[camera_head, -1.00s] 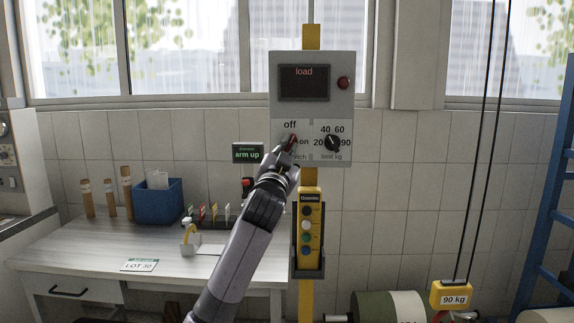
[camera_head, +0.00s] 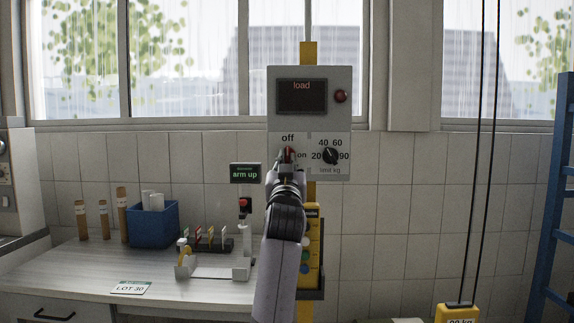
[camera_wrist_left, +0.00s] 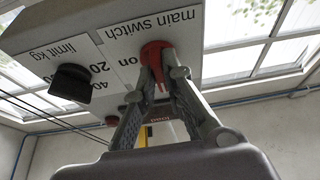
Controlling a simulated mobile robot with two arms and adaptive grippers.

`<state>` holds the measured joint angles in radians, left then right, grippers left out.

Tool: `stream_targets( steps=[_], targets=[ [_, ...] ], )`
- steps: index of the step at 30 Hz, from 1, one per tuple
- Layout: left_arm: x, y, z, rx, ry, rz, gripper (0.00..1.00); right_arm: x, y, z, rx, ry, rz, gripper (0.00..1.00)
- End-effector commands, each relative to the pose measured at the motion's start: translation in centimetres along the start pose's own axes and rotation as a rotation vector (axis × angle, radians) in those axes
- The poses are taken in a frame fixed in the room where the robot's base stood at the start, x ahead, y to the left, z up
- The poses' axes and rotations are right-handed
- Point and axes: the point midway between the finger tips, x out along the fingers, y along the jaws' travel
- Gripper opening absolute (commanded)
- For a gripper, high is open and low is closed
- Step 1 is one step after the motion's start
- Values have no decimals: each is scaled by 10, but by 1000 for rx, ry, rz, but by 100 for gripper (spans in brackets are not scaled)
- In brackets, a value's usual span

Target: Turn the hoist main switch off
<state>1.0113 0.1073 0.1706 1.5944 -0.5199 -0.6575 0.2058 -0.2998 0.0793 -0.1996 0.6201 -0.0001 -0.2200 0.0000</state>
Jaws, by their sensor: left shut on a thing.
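The grey control box (camera_head: 357,112) hangs on a yellow post, with the main switch (camera_head: 289,152) at its lower left. The switch is a red knob, with "off" printed above it and "on" to its right. My left gripper (camera_head: 287,160) is shut on the knob. In the left wrist view the two fingers (camera_wrist_left: 161,78) hold the red knob (camera_wrist_left: 153,50) from both sides, under the "main switch" label. The fingers partly cover the knob, so I cannot tell exactly where it points. My right gripper is not in view.
The black limit dial (camera_head: 330,156) is just right of the switch. A yellow pendant (camera_head: 313,245) hangs below the box, partly behind my arm. The workbench (camera_head: 95,262) with a blue bin (camera_head: 153,226) stands left. Hoist cables (camera_head: 481,150) and a blue ladder (camera_head: 557,200) are right.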

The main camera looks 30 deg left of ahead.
Motion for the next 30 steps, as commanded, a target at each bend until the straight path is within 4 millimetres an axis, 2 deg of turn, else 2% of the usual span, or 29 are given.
stream_targets(
  steps=[8,9,18,26,30],
  targets=[
    [0,1,2,-6,-5,2,0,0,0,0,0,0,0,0],
    [0,1,2,-6,-5,2,11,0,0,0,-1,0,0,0],
    [0,0,1,-3,-2,1,30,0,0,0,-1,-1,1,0],
    [0,0,0,-2,0,0,30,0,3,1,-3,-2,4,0],
    [-8,0,1,-3,0,1,30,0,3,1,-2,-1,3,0]
  ],
)
